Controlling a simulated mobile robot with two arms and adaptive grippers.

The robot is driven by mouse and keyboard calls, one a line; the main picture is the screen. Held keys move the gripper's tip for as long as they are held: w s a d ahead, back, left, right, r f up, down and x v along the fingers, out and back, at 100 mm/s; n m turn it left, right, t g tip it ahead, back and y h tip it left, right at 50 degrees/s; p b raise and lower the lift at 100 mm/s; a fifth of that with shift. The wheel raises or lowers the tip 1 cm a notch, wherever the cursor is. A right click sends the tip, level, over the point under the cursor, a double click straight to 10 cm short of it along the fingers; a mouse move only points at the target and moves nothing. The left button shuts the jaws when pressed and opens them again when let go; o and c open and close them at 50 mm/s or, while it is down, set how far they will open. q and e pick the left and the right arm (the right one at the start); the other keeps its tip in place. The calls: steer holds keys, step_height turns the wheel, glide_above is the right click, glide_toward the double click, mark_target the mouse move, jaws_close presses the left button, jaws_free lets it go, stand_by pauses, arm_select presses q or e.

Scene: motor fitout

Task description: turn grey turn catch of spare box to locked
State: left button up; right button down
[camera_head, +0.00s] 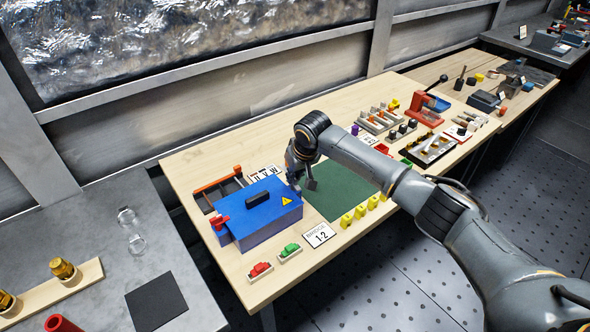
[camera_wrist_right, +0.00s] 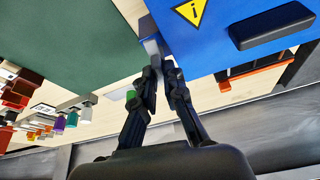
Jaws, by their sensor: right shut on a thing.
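The blue spare box (camera_head: 265,222) stands on the wooden table, with a black handle and a yellow warning triangle on its lid. It fills the upper right of the wrist view (camera_wrist_right: 225,40). The grey turn catch (camera_wrist_right: 152,44) is at the edge of the box beside the green mat. My right gripper (camera_wrist_right: 162,72) is shut on the catch, its fingers on either side of it. In the head view my right gripper (camera_head: 308,182) is at the box's right side and hides the catch there. My left gripper is not in view.
A red part (camera_head: 220,221) is on the box's left end. The green mat (camera_head: 340,190) lies bare to the right of the box. Red and green pieces in small holders (camera_head: 261,270) and a sign (camera_head: 319,236) stand in front. A divided tray (camera_head: 222,188) is behind.

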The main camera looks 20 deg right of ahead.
steer(key=m+p, duration=0.2)
steer(key=m+h+p, duration=0.1)
steer(key=m+p, duration=0.1)
steer(key=shift+a+r+m+h+p, duration=0.2)
steer(key=shift+m+h+p, duration=0.1)
steer(key=shift+p, duration=0.1)
steer(key=shift+a+m+h+p, duration=0.1)
steer(key=shift+m+h+p, duration=0.4)
steer(key=shift+m, duration=0.4)
steer(key=shift+f+m+g+p, duration=0.15)
steer(key=shift+m+g+p, duration=0.15)
steer(key=shift+m, duration=0.6)
steer(key=shift+f+m+h, duration=0.1)
steer(key=shift+m+h, duration=0.4)
steer(key=shift+m, duration=0.4)
steer(key=shift+w+a+m+g+b, duration=0.1)
steer(key=shift+m+g+b, duration=0.3)
steer(key=shift+m, duration=0.5)
steer(key=m+h+b, duration=0.1)
steer(key=m+b, duration=0.1)
steer(key=shift+w+f+m+g, duration=0.1)
steer(key=shift+m+g, duration=0.3)
steer(key=shift+m+g+b, duration=0.3)
steer(key=shift+m+b, duration=0.55)
steer(key=shift+m, duration=0.05)
steer(key=shift+r+h, duration=0.2)
steer(key=shift+h, duration=0.1)
